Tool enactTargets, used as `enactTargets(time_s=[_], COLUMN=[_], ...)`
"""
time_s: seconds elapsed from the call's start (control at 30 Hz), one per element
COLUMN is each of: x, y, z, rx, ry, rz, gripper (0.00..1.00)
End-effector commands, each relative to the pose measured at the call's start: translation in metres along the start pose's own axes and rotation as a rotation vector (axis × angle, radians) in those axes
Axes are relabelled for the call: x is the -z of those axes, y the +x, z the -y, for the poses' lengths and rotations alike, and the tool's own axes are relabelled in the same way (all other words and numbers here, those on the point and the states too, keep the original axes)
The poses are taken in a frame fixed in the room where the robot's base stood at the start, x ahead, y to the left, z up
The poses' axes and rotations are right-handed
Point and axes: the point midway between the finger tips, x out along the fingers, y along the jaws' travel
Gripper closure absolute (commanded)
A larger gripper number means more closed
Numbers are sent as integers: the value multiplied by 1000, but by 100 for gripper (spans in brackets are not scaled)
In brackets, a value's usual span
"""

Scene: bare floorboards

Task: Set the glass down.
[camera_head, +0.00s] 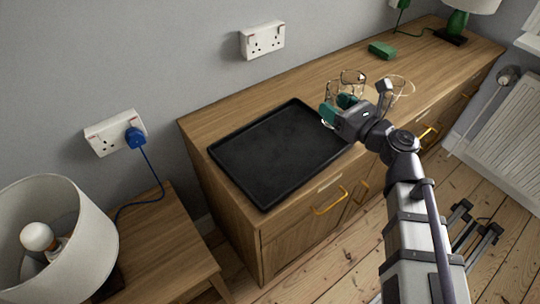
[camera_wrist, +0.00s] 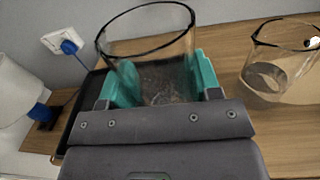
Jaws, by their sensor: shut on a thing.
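My gripper (camera_head: 338,106) has teal fingers and is shut on a clear glass (camera_head: 351,80), near the right end of the black tray. In the wrist view the held glass (camera_wrist: 148,52) stands between the two teal fingers (camera_wrist: 160,84), open rim up. Its base is partly hidden by my gripper, and I cannot tell whether it touches a surface. A second clear glass (camera_wrist: 278,72) stands on the wooden cabinet top to the right, apart from the held one; in the head view it is partly behind my gripper.
The black rimmed tray (camera_head: 272,152) lies empty on the wooden cabinet (camera_head: 222,118). A green box (camera_head: 382,49) and a green lamp (camera_head: 457,24) are farther back. A white lamp (camera_head: 80,225) stands on a lower side table at left. Wall sockets (camera_head: 262,40) are behind.

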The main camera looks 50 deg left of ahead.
Motion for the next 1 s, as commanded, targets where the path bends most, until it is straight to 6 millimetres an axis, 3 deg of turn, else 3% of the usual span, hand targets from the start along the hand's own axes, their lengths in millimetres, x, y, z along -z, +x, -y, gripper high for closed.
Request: enactTargets(time_s=[0.07, 0.23, 0.47, 0.67, 0.83, 1.0], x=[1, 8, 65, 70, 104, 101], y=[1, 2, 2, 2, 2, 2], z=[-10, -11, -8, -8, -7, -7], rx=[-9, -10, -10, -10, -10, -10], ry=[0, 0, 0, 0, 0, 0], rz=[0, 0, 0, 0, 0, 0], gripper=[75, 75, 75, 75, 75, 75])
